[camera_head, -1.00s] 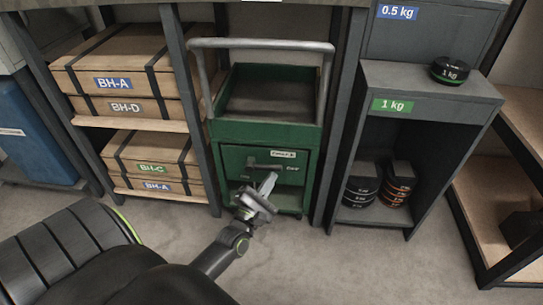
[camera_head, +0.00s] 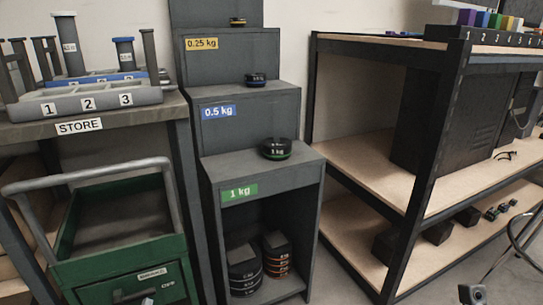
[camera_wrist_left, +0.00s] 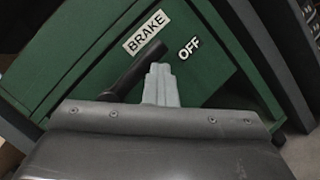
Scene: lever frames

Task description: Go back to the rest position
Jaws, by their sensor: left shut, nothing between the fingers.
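My left gripper (camera_head: 149,300) shows only as pale fingertips at the bottom edge of the head view, in front of the green cart (camera_head: 150,252). In the left wrist view its two pale fingers (camera_wrist_left: 161,84) are shut together with nothing between them. The black brake lever (camera_wrist_left: 137,71) slants just left of the fingers, below the BRAKE label (camera_wrist_left: 145,34) and the OFF label (camera_wrist_left: 190,48). I cannot tell whether the fingers touch the lever. The lever also shows in the head view (camera_head: 130,296).
A grey stepped weight stand (camera_head: 212,175) with several discs is right of the cart. A black shelf rack (camera_head: 441,130) stands farther right. The store bench (camera_head: 130,119) holds a numbered tray (camera_head: 85,102). Floor shows at the bottom right.

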